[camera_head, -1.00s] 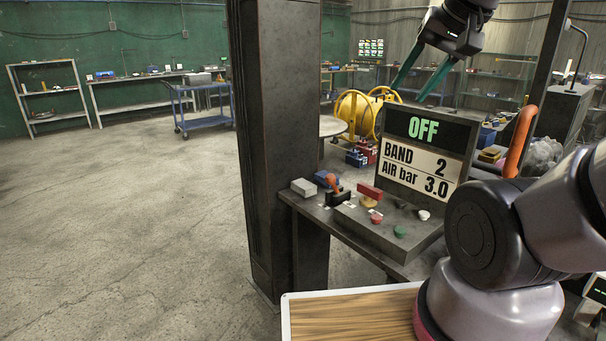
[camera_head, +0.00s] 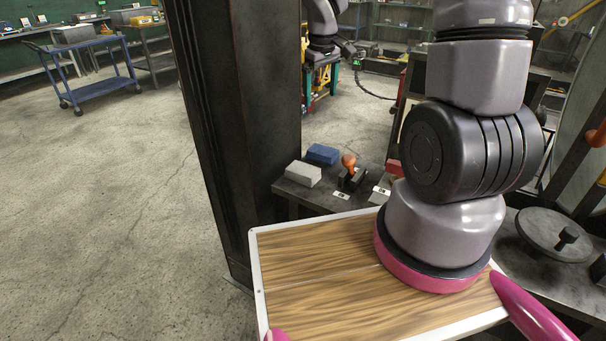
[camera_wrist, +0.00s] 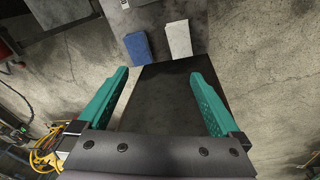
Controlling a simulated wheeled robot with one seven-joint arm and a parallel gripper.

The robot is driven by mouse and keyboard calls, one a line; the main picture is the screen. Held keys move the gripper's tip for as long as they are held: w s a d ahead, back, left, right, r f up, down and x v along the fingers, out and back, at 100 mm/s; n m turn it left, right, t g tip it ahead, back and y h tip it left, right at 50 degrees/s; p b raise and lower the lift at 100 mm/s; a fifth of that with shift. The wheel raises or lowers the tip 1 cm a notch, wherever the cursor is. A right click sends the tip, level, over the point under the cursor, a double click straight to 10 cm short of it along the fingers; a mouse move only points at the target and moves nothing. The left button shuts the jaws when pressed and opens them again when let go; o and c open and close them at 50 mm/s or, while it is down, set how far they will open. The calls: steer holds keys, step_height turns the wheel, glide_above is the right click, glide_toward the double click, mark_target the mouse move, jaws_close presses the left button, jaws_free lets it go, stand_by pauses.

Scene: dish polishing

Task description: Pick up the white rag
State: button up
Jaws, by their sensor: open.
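The white rag (camera_head: 303,174) is a pale grey-white folded block at the near left corner of the dark table in the head view. A blue rag (camera_head: 323,154) lies just behind it. In the wrist view, the white rag (camera_wrist: 178,38) shows ahead at the top, right of centre, with the blue rag (camera_wrist: 138,47) on its left. My gripper (camera_wrist: 159,74) has two green fingers spread wide, with nothing between them. Both rags lie beyond the fingertips, apart from them. In the head view, my arm covers much of the table, and the fingers are hardly seen.
An orange-knobbed lever (camera_head: 349,163) stands on the table right of the rags. A dark pillar (camera_head: 235,130) rises close to the table's left. My arm hides most of the control panel. A round grey disc (camera_head: 553,233) lies at right. Open floor extends left.

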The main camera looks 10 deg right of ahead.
steer(key=w+a+f+n+g, duration=0.1)
steer(key=a+f+n, duration=0.1)
steer(key=f, duration=0.6)
steer(key=w+a+f+n+g, duration=0.1)
steer(key=w+a+f+n, duration=0.1)
steer(key=f, duration=0.5)
glide_above(303, 168)
steer(key=shift+y, duration=0.3)
step_height(303, 168, down, 6)
steer(key=shift+s+f, duration=0.1)
steer(key=shift+s, duration=0.05)
step_height(303, 168, down, 6)
steer(key=shift+r, duration=0.15)
